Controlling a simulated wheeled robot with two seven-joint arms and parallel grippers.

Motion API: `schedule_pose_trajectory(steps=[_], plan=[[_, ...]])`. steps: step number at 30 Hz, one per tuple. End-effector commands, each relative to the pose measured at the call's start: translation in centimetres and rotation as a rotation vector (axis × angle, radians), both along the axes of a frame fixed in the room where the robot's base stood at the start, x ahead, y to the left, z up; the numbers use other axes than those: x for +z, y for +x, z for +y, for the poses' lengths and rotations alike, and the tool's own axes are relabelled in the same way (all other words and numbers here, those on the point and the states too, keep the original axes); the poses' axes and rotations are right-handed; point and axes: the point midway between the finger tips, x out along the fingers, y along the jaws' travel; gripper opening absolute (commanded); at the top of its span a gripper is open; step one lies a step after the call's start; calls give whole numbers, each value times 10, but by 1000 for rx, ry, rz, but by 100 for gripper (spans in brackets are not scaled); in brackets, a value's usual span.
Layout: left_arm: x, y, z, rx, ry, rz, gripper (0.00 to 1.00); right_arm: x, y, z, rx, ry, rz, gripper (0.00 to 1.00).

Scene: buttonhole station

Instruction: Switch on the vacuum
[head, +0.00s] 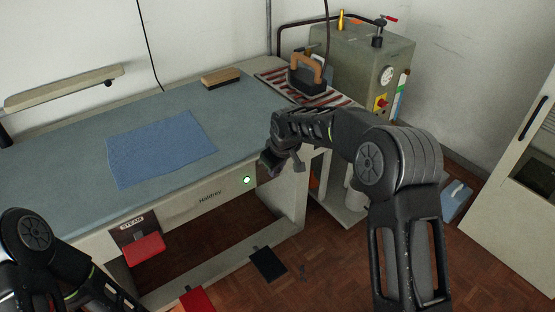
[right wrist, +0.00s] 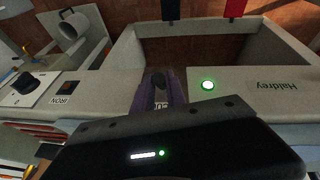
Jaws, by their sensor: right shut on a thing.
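My right gripper (head: 268,168) is at the front edge of the table, near its right end. In the right wrist view its fingers (right wrist: 160,88) are shut on a small dark switch knob (right wrist: 159,80) on the pale front panel. A label beside it is mostly hidden; only a letter or two shows. The fingers hide most of the switch. A round lamp (head: 247,180) glows green just beside the gripper; it also shows lit in the right wrist view (right wrist: 208,85). Of my left arm only links show at the lower left; its gripper is out of view.
A blue cloth (head: 160,148) lies on the table (head: 60,190). An iron (head: 306,76) stands on a striped rest near the boiler (head: 355,62). A red steam plate (head: 143,249) hangs at the front. A black pedal (head: 268,263) and a red pedal (head: 196,301) lie below.

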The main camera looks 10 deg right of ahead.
Motion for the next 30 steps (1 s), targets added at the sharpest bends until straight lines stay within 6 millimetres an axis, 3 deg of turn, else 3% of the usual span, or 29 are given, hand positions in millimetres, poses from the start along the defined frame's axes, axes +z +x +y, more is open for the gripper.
schedule_pose_trajectory(steps=[3, 16, 17, 18, 25, 30], plan=[[9, 0, 0, 0, 0, 1, 0, 2, 1, 1, 0, -10, 27, 0], [9, 0, 0, 0, 0, 1, 0, 1, 2, 1, 0, -15, 37, 0], [9, 0, 0, 0, 0, 1, 0, 1, 1, 1, 0, -15, 37, 17], [9, 0, 0, 0, 0, 1, 0, 1, 2, 1, 0, -15, 37, 21], [9, 0, 0, 0, 0, 1, 0, 1, 2, 1, 0, -15, 37, 39], [10, 0, 0, 0, 0, 1, 0, 1, 2, 1, 0, -14, 36, 39]])
